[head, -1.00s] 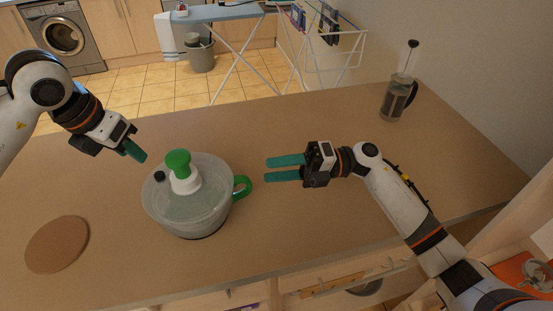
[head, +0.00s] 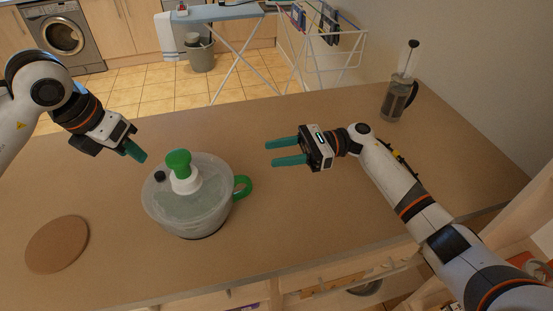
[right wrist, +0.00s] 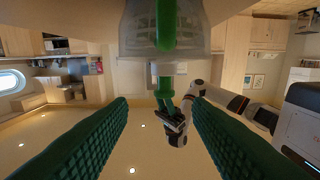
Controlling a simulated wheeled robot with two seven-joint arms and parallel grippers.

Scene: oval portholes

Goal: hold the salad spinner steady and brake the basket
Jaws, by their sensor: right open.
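The salad spinner (head: 190,208) stands upright on the table, with a see-through bowl, a pale lid, a green-topped knob (head: 179,163), a dark button (head: 160,176) and a green side handle (head: 243,187) facing right. My right gripper (head: 272,153) is open and empty, to the right of the spinner and apart from its handle. In the right wrist view the green handle (right wrist: 166,25) shows at the top, between the two finger lines. My left gripper (head: 134,150) hangs at the spinner's upper left, apart from it; its fingers overlap, so its opening is unclear.
A round brown board (head: 57,244) lies at the table's left. The brown table (head: 330,215) is clear around the spinner. A drying rack (head: 325,50) stands on the floor beyond.

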